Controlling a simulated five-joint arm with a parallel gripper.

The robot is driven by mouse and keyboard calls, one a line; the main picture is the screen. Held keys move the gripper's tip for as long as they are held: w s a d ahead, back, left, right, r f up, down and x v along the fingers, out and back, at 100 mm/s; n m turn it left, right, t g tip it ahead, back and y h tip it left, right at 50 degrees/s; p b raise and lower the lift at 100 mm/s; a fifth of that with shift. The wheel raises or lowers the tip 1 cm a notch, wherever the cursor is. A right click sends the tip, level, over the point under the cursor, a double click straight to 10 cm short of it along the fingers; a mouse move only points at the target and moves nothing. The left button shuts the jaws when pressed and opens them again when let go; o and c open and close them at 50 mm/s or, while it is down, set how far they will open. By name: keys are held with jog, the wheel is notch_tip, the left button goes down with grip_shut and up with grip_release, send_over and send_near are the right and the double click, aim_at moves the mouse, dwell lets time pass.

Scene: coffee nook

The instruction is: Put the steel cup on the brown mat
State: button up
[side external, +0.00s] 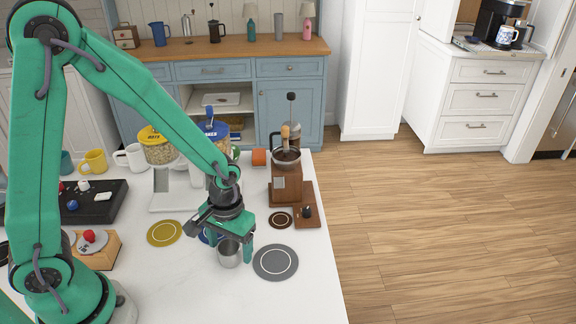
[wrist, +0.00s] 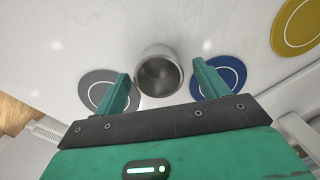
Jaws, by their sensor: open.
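The steel cup (side external: 229,257) stands upright on the white counter, left of the grey mat. It also shows in the wrist view (wrist: 158,76), with its open mouth between my fingertips. My gripper (side external: 227,243) is open around the cup's upper part, with a finger on either side in the picture; I cannot tell whether either finger touches it. The brown mat (side external: 280,220) is a small dark disc with a pale ring, bare, behind the grey mat and at the foot of the wooden grinder. The brown mat does not show in the wrist view.
The grey mat (side external: 275,264) lies right of the cup, the blue mat (wrist: 220,76) is mostly hidden by my gripper in the side view, and the yellow mat (side external: 164,233) lies left. The coffee grinder (side external: 287,184) stands tall behind the brown mat.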

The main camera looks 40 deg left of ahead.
jog(key=shift+f, duration=0.45)
jog(key=c, duration=1.1)
jog(key=shift+r, duration=0.15)
jog(key=shift+r, duration=1.95)
jog(key=s+d+r, duration=0.4)
jog(key=s+d, duration=0.1)
jog(key=s+d+r, duration=0.3)
jog(key=shift+s+d, duration=0.15)
